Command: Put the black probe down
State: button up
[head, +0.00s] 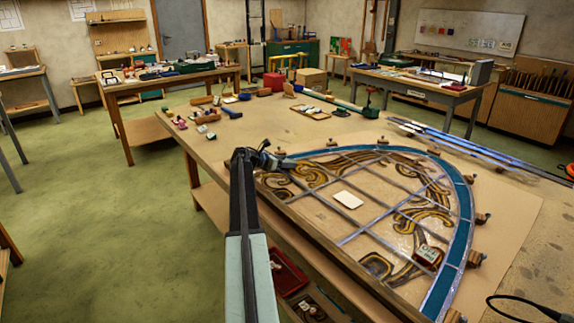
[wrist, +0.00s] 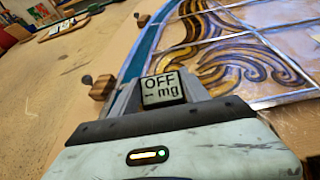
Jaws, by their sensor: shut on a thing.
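My gripper (head: 268,160) is shut on a small dark thing with a pale display, which I take to be the black probe (wrist: 163,89). Its display reads "OFF – mg" between the fingers in the wrist view. In the head view, the gripper hides most of it. Whether the probe touches anything below cannot be told. The panel's brown scrollwork also shows in the wrist view (wrist: 222,62).
Small tools (head: 200,116) and a tray (head: 308,112) sit toward the back. Bare tabletop (head: 265,118) lies behind the gripper. A black cable (head: 520,300) curls at lower right.

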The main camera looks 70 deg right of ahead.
jog(key=o, duration=1.4)
jog(key=shift+f, duration=0.1)
jog(key=shift+c, duration=0.2)
jog(key=shift+a+r+p, duration=0.1)
jog(key=shift+r+p, duration=0.25)
jog(key=shift+p, duration=0.05)
jog(key=p+v, duration=0.4)
jog(key=v, duration=0.6)
jog(key=shift+w+a+r, duration=0.15)
jog(key=shift+a+r, duration=0.05)
jog(key=shift+a, duration=0.1)
jog(key=shift+w+a, duration=0.3)
jog(key=shift+a, duration=0.1)
